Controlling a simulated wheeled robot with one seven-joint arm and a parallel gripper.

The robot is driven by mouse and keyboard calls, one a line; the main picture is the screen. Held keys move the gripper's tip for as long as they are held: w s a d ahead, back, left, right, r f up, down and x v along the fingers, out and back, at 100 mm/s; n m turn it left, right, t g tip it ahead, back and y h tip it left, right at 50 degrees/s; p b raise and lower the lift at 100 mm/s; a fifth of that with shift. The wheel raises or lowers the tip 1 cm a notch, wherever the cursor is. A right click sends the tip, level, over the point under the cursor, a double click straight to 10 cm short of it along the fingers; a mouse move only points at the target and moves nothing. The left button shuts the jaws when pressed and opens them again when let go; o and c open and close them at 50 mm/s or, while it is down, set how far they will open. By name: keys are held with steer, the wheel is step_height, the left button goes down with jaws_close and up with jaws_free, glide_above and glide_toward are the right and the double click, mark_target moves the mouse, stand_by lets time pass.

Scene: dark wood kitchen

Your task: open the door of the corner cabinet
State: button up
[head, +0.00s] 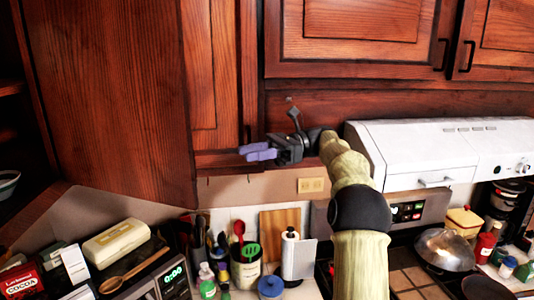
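A narrow red-brown door (203,75) with a raised panel is at the left of the wall cabinets and looks like the corner cabinet's door. Its left part is hidden behind a large plain wooden panel (110,95). It appears closed. A thin dark handle (248,134) shows near its lower right edge. My gripper (246,151) is in front of the door's lower right part, just below the handle in the picture, with its purple fingers pointing left. The fingers look close together, and their gap is unclear. I see nothing held, and cannot tell whether they touch the door.
Wider wall cabinets (350,25) with dark handles are at the upper right. A white range hood (415,145) stands right of my forearm. Below are a utensil holder (245,268), a paper towel roll (290,255) and bottles. Open shelves with a bowl (8,184) are at far left.

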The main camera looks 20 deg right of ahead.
steer(key=d, duration=0.4)
steer(key=shift+w, duration=0.1)
steer(key=shift+w+a, duration=0.1)
steer(key=shift+w, duration=0.05)
stand_by(0.3)
